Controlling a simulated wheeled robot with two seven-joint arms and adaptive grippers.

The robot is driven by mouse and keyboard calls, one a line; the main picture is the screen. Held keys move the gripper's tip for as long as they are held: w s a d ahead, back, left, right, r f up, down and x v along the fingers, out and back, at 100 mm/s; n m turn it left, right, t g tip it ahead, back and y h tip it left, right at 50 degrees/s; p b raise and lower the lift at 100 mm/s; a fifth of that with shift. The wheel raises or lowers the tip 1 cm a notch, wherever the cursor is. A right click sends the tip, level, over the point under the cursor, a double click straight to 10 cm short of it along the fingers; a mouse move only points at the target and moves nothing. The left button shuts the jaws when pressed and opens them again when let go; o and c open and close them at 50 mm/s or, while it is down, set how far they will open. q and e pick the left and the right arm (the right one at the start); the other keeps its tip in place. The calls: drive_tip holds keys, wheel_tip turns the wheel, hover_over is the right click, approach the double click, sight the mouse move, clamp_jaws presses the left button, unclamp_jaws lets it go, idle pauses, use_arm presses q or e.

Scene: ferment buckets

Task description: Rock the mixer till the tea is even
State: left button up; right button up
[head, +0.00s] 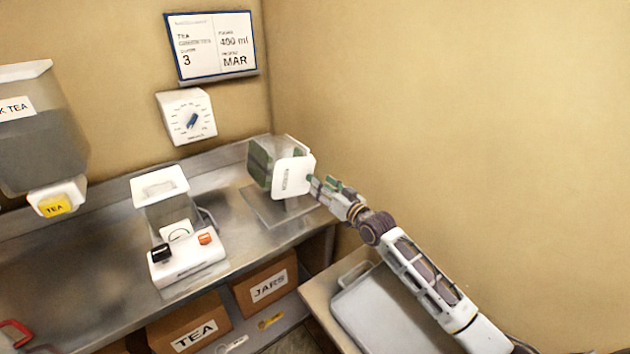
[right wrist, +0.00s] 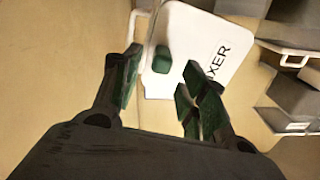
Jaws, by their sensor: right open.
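The mixer (head: 292,176) is a clear box with dark green contents and a white labelled end plate. It sits tilted on its stand at the back right of the steel counter. In the right wrist view its white plate (right wrist: 205,48) reads "MIXER" in part and bears a green knob (right wrist: 162,60). My right gripper (head: 325,186) is at the plate's right side. In the right wrist view the gripper (right wrist: 160,85) is open, its green-padded fingers apart with the knob beyond and between them. Contact cannot be told. My left gripper does not show.
A white machine (head: 187,262) with black and orange knobs stands on the counter (head: 85,285), left of the mixer. A tea dispenser (head: 40,130) hangs at the far left. A dial (head: 186,116) and a board (head: 212,45) are on the wall. A grey lidded bin (head: 380,315) stands below right.

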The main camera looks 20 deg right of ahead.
drive_tip(key=shift+x, duration=2.35)
clamp_jaws()
